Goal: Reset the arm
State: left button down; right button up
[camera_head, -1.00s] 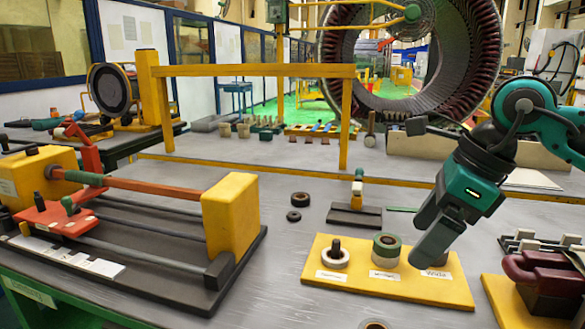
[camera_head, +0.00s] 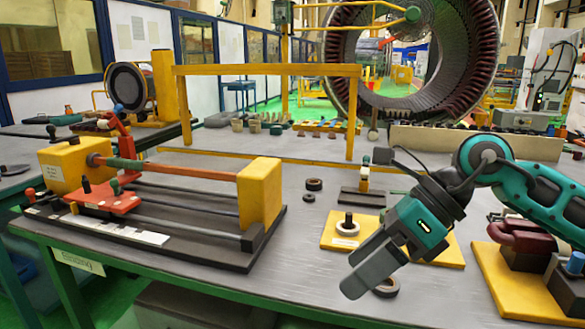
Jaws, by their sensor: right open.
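My right gripper (camera_head: 362,272) comes in from the right on a teal and black arm. It is open and nothing shows between its fingers. It hangs over the front part of the grey table (camera_head: 290,300), in front of the yellow tape board (camera_head: 448,256), and hides part of that board. A dark ring (camera_head: 386,288) lies on the table just beside its fingertips. My left gripper is not in view.
A winding fixture with yellow blocks (camera_head: 260,195) and a red carriage (camera_head: 105,197) stands at left. A yellow frame (camera_head: 265,71) rises behind it. A dark red clamp (camera_head: 522,237) sits at right. Two small black rings (camera_head: 313,184) lie mid-table.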

jog(key=s+a+r+m+g+y+p, duration=0.1)
jog(key=s+a+r+m+g+y, duration=0.15)
jog(key=a+m+y, duration=0.45)
jog(key=w+d+f+m+t+h+p, duration=0.2)
jog(key=d+f+m+t+h, duration=0.2)
jog(key=f+m+t, duration=0.9)
jog(key=w+d+f+m+t+h+p, duration=0.1)
jog(key=d+f+m+t+h, duration=0.5)
jog(key=m, duration=1.3)
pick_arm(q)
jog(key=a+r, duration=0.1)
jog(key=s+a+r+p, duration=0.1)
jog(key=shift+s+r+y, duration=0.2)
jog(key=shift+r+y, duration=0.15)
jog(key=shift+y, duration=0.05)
pick_arm(e)
jog(key=s+d+f+m+g+h, duration=0.3)
jog(key=s+d+f+m+g, duration=0.2)
jog(key=s+f, duration=0.7)
notch_tip(320, 180, down, 2)
jog(key=shift+s+f+m+h, duration=0.15)
jog(key=shift+s+m+h, duration=0.2)
jog(key=shift+m, duration=0.85)
